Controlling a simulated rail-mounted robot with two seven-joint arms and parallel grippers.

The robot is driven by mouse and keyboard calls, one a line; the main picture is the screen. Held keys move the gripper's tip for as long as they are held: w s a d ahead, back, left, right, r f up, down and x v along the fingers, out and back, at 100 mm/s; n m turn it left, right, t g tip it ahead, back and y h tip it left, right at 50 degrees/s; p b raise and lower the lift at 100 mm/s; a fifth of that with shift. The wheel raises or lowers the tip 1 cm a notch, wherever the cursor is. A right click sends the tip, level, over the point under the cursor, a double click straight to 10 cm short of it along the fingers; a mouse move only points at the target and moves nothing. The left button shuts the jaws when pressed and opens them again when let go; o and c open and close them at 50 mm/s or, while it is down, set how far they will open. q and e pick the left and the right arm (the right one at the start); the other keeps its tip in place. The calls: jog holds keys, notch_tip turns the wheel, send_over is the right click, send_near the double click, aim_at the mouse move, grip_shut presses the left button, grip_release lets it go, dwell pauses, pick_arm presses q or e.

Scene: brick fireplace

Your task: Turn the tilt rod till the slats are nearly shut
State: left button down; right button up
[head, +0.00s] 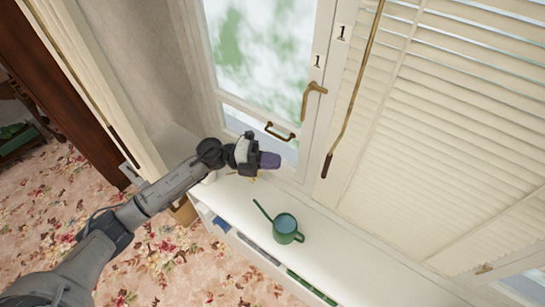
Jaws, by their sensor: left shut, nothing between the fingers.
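The tilt rod (362,80) is a thin brass-brown rod hanging at the left edge of the blind, with a bent lower part and a darker tip near the window sill. The blind's cream slats (455,85) fill the right of the head view. They lie tilted, with narrow pale gaps showing between several of them. My left gripper (270,160) is shut and empty, left of the rod's lower end and apart from it, near the window's lower frame. My right gripper is not in view.
A green watering can (286,228) stands on the white sill shelf (345,262) below my left gripper. A brass window handle (313,97) and a lower pull (280,132) stick out left of the rod. The shelf's right part is clear.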

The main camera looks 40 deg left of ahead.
pick_arm(q)
jog(key=p+x, duration=0.3)
jog(key=x, duration=0.7)
jog(key=shift+w+d, duration=0.2)
jog(key=shift+d, duration=0.15)
jog(key=shift+d+r, duration=0.1)
